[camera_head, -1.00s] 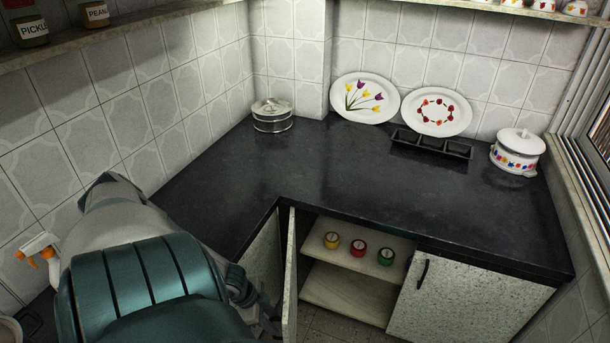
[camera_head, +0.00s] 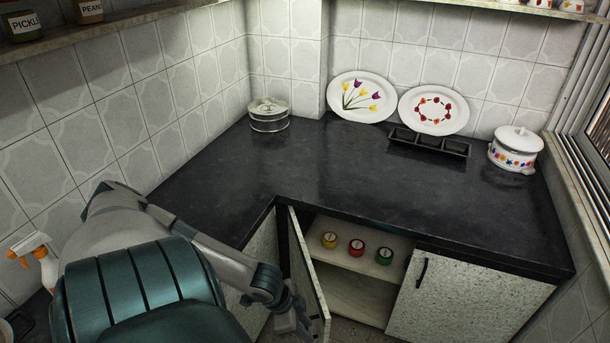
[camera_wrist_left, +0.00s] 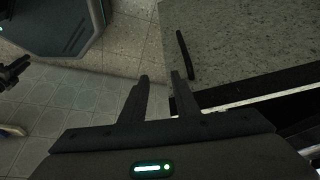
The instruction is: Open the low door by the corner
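The low door by the corner (camera_head: 309,279) stands ajar, swung out from the cabinet opening, with the shelf behind it showing. My left gripper (camera_head: 297,322) is low on the left side of this door, near its free edge. In the left wrist view the two fingers (camera_wrist_left: 160,77) are apart with nothing between them. A speckled door panel with a black bar handle (camera_wrist_left: 185,54) lies just beyond the right fingertip; the fingers are not around the handle. Whether the hand touches the door I cannot tell. A dark, finger-like shape at the left edge of the wrist view may be my right gripper (camera_wrist_left: 14,70).
The open cabinet shelf (camera_head: 348,262) holds yellow, red and green jars. A shut speckled door (camera_head: 450,300) with a black handle is to the right. The black counter (camera_head: 330,180) overhangs the doors. A spray bottle (camera_head: 42,258) stands at the left.

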